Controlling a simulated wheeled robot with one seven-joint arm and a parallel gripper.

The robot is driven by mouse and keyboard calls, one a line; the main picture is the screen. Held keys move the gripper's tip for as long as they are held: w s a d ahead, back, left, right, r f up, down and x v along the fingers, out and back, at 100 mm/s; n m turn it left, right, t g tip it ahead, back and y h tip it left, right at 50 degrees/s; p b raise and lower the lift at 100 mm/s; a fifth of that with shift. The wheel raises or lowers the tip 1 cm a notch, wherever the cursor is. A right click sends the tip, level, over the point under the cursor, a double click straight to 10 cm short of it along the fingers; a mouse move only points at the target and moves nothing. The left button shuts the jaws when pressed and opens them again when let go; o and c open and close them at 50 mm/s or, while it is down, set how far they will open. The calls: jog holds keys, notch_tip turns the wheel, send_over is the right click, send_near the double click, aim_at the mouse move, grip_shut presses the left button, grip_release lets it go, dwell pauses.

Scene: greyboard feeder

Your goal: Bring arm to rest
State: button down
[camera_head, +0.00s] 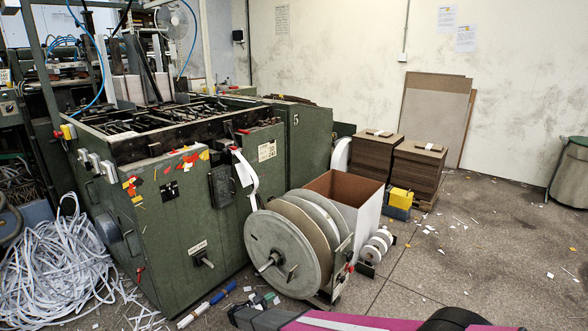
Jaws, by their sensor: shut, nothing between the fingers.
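My arm (350,323), magenta with black parts, lies low across the bottom edge of the head view. Its dark end, my gripper (240,316), points left over the floor, in front of the large reel. The gripper looks shut and empty, and the frame's lower edge cuts off part of it. A black round joint (455,319) of my arm shows further right.
A green machine (185,235) fills the left side. A large reel (285,250) and an open white carton (368,225) stand beside it. Board stacks (418,172) stand farther back. White strips (60,270) lie heaped at left. The floor (500,240) at right is mostly clear, with scattered scraps.

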jog(key=s+d+r+n+g+y, duration=0.25)
jog(key=d+r+g, duration=0.25)
jog(key=d+r, duration=0.4)
jog(key=s+d+r+n+g+y, duration=0.25)
jog(key=d+r+g, duration=0.35)
jog(key=d, duration=0.5)
jog(key=s+d+r+n+y, duration=0.4)
jog(key=s+r, duration=0.3)
jog(key=r, duration=0.2)
jog(key=s+d+r+n+t+y, duration=0.1)
jog(key=s+d+r+n+y, duration=0.4)
jog(key=r, duration=0.5)
jog(key=shift+s+d+r+y, duration=0.15)
jog(key=shift+s+d+y, duration=0.35)
jog(key=shift+s+y, duration=0.5)
jog(key=shift+w, duration=0.15)
